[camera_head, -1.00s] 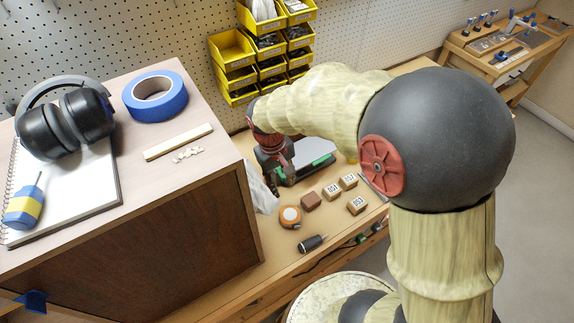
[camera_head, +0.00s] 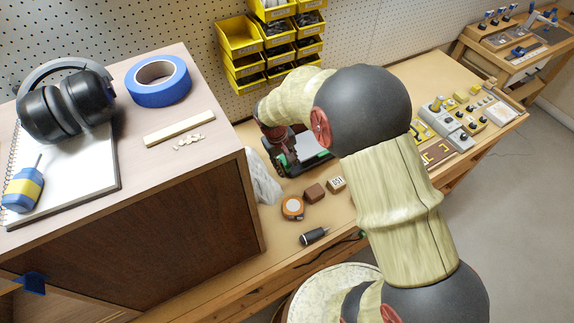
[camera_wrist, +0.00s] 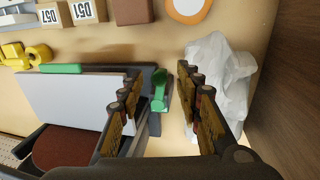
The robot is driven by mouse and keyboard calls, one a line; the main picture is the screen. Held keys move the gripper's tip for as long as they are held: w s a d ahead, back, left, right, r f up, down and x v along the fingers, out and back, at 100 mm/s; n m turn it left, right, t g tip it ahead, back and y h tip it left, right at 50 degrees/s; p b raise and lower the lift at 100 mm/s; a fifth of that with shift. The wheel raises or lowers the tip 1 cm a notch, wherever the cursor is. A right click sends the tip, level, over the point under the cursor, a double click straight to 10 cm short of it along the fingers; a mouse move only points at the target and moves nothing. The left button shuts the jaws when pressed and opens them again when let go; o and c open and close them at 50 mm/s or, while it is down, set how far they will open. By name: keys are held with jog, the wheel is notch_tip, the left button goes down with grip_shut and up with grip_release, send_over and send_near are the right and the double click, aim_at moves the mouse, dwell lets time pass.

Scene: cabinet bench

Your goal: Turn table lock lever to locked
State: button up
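A small green lever (camera_wrist: 160,90) stands at the end of a dark machine with a pale grey flat plate (camera_wrist: 75,98) and a green strip (camera_wrist: 60,68) along one edge. In the wrist view the fingers of my gripper (camera_wrist: 163,98) are apart, one on each side of the lever. I cannot tell whether either finger touches it. In the head view my gripper (camera_head: 277,142) is low over the bench beside the machine, whose pale plate (camera_head: 312,146) shows partly behind my arm. The lever's locked marking is not readable.
A crumpled clear bag (camera_wrist: 218,75) lies right beside the right finger, with the wooden cabinet wall (camera_wrist: 285,80) beyond. Numbered blocks (camera_wrist: 87,10), a brown block (camera_head: 314,193), a tape measure (camera_head: 292,207) and a black cylindrical tool (camera_head: 314,236) lie on the bench. Yellow bins (camera_head: 240,37) hang behind.

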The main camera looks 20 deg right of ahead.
jog(key=shift+f, duration=0.15)
jog(key=shift+c, duration=0.6)
jog(key=c, duration=0.8)
